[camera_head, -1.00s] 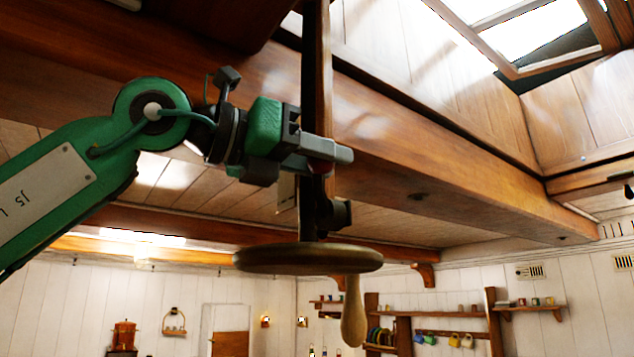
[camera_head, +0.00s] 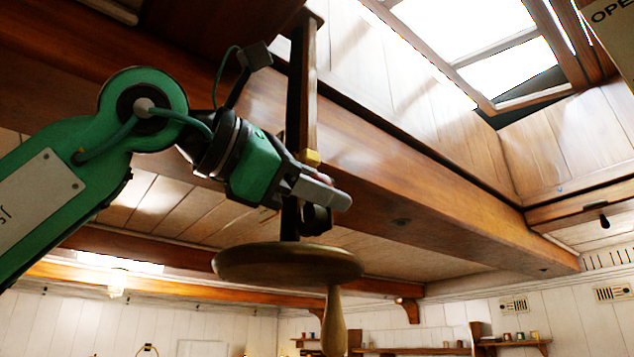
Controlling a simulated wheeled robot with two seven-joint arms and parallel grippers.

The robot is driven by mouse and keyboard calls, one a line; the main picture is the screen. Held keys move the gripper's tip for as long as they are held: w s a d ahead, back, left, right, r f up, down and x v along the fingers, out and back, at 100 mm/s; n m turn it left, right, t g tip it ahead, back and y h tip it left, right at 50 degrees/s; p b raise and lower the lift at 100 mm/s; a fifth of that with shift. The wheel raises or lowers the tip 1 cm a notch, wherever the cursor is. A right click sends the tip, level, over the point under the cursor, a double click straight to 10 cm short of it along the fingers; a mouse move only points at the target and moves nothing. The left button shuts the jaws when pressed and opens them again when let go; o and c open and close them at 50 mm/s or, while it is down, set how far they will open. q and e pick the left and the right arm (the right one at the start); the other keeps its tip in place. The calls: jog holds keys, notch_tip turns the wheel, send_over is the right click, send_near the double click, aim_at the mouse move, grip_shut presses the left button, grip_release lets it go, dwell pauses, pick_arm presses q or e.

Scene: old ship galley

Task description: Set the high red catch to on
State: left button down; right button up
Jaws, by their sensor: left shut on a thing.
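My left gripper (camera_head: 325,190) comes in from the left, its fingers angled down to the right. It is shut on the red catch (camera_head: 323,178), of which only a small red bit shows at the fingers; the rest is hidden. A small brass-yellow piece (camera_head: 311,157) sits on the wooden post (camera_head: 301,95) just above the fingers. The catch's on and off marks cannot be read. My right gripper is not in view.
A round wooden wheel (camera_head: 290,262) with a pale handle (camera_head: 334,325) hangs just below the gripper. A thick ceiling beam (camera_head: 430,190) runs behind the post. A skylight (camera_head: 490,45) is at upper right, beside a partly seen sign (camera_head: 612,14).

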pick_arm(q)
jog(key=shift+f+m, duration=0.55)
jog(key=shift+m, duration=0.25)
jog(key=c, duration=1.1)
grip_release()
jog(key=shift+o, duration=0.2)
